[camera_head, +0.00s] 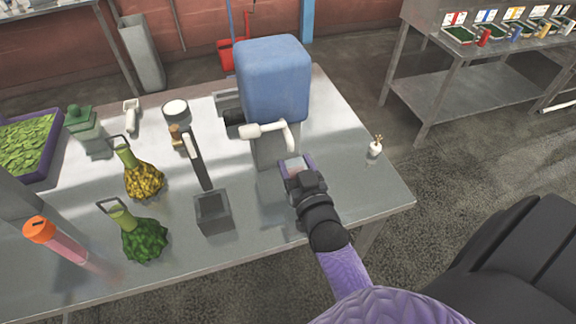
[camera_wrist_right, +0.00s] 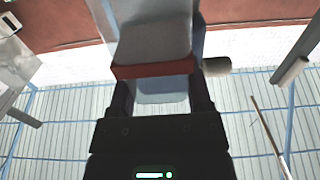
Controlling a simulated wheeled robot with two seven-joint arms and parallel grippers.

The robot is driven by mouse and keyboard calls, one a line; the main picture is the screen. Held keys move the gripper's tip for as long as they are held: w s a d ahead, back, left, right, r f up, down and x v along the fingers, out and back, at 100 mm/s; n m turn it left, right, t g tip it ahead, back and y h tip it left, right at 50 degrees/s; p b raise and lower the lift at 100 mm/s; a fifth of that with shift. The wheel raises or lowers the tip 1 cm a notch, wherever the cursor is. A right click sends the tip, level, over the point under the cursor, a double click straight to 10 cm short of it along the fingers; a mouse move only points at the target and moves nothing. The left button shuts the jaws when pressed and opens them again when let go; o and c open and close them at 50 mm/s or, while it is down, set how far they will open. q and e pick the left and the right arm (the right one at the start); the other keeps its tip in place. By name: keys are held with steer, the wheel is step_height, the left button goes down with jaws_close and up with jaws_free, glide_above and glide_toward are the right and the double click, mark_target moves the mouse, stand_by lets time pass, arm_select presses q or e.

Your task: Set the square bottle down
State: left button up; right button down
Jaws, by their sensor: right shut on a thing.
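My right gripper (camera_head: 297,170) is shut on the square bottle (camera_head: 294,163), in front of the blue-topped machine (camera_head: 273,80) on the steel table (camera_head: 345,195). Only a small pale, reddish part of the bottle shows between the purple fingers. In the right wrist view, the gripper (camera_wrist_right: 160,95) has a finger on each side of the clear bottle (camera_wrist_right: 153,40), which has a red band (camera_wrist_right: 155,69) across it. I cannot tell whether the bottle touches the table. My left gripper is not in view.
A grey open box (camera_head: 212,213), a flask of green matter (camera_head: 144,240), a flask of yellow matter (camera_head: 144,182) and an orange-capped tube (camera_head: 60,245) stand to the left. A small white bottle (camera_head: 375,149) is near the right edge. The table's front right is clear.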

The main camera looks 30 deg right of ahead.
steer(key=x, duration=0.3)
steer(key=shift+w+d, duration=0.1)
steer(key=shift+w, duration=0.05)
steer(key=f+b, duration=0.1)
steer(key=f, duration=0.2)
steer(key=shift+w+d+f+b, duration=0.1)
steer(key=shift+w+b, duration=0.25)
steer(key=shift+b, duration=0.05)
steer(key=shift+f, duration=0.25)
steer(key=shift+r, duration=0.1)
steer(key=shift+c, duration=2.2)
jaws_free()
steer(key=o, duration=0.4)
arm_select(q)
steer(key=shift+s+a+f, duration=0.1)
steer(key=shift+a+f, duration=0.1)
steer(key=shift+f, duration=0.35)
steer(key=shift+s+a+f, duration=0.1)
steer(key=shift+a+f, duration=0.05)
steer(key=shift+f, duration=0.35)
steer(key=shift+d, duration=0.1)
